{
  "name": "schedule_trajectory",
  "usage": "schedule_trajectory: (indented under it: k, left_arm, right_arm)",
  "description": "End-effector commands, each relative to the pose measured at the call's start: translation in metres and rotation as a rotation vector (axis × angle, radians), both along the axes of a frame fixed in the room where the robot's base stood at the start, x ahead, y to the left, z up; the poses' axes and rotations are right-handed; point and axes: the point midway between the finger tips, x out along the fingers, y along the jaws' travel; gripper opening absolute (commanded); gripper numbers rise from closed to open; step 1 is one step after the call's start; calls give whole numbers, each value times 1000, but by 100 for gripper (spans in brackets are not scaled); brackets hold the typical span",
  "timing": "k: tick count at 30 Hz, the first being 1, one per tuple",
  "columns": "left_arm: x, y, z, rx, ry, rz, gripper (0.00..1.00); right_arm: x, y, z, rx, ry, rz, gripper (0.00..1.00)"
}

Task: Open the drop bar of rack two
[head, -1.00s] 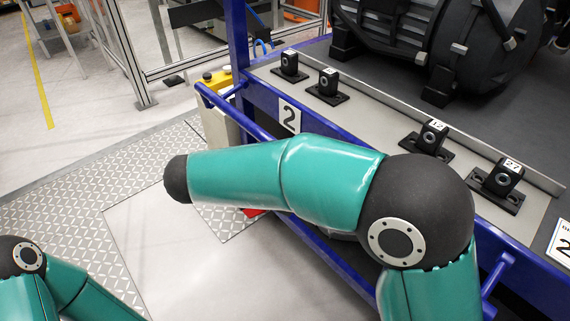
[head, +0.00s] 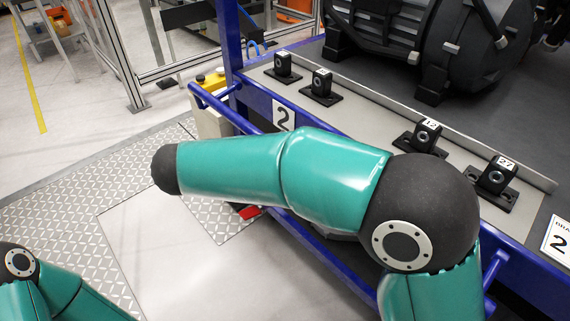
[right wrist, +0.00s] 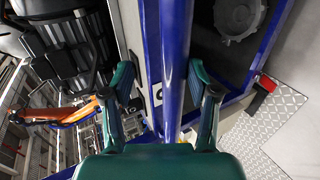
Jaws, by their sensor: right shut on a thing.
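My right gripper is hidden in the head view. My left gripper is out of view; only part of the left arm shows at the lower left.
Several black numbered mounts (head: 321,86) stand on the rack's grey ledge. A large dark motor-like unit (head: 455,50) sits behind them. A yellow control box (head: 211,79) is by the bar's left end. Chequered floor plates (head: 70,215) lie at left, with open floor around.

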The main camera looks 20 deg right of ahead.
Motion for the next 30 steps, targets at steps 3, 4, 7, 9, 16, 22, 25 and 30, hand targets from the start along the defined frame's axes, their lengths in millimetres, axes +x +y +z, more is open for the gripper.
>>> schedule_trajectory:
  k: [3,4,7,9,16,22,25,30]
  left_arm:
    - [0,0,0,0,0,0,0]
    - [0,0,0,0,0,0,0]
    - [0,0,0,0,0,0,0]
    - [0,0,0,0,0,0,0]
    - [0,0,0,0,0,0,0]
    - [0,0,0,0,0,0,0]
    - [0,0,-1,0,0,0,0]
    - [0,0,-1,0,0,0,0]
  right_arm:
    - [0,0,28,2,-13,-1,53]
    - [0,0,33,1,-11,-1,53]
    - [-1,0,50,2,-10,-1,53]
    - [-1,0,59,2,-8,-1,53]
    - [-2,0,74,-1,-1,1,53]
    - [-1,0,74,-1,0,0,53]
    - [-1,0,74,-1,0,0,42]
    - [-2,-1,74,0,1,-2,13]
